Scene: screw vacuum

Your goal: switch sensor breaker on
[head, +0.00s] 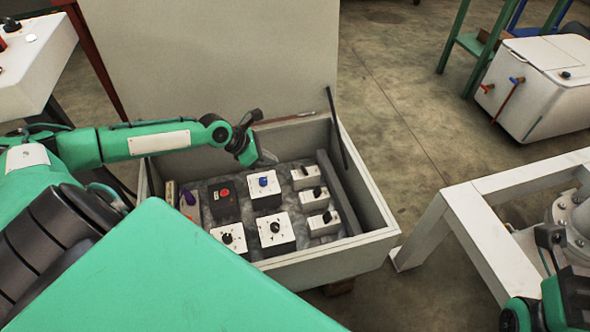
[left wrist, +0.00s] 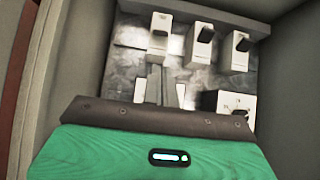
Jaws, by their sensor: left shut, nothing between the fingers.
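Three white breakers with dark levers stand in a row on the right of the panel inside an open box (head: 330,268): the far breaker (head: 305,177), the middle breaker (head: 314,199) and the near breaker (head: 324,223). I cannot read which one is the sensor breaker. My left gripper (head: 267,158) is shut and empty at the far side of the box, left of the far breaker. In the left wrist view its fingers (left wrist: 162,86) point towards the leftmost breaker (left wrist: 160,30), apparently just short of it. My right gripper is not clearly in view.
Left of the breakers are a red-button box (head: 224,204), a blue-knob box (head: 263,189) and two black-knob boxes (head: 275,231) (head: 229,238). The raised lid (head: 210,60) stands behind. A white frame (head: 440,225) is at right.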

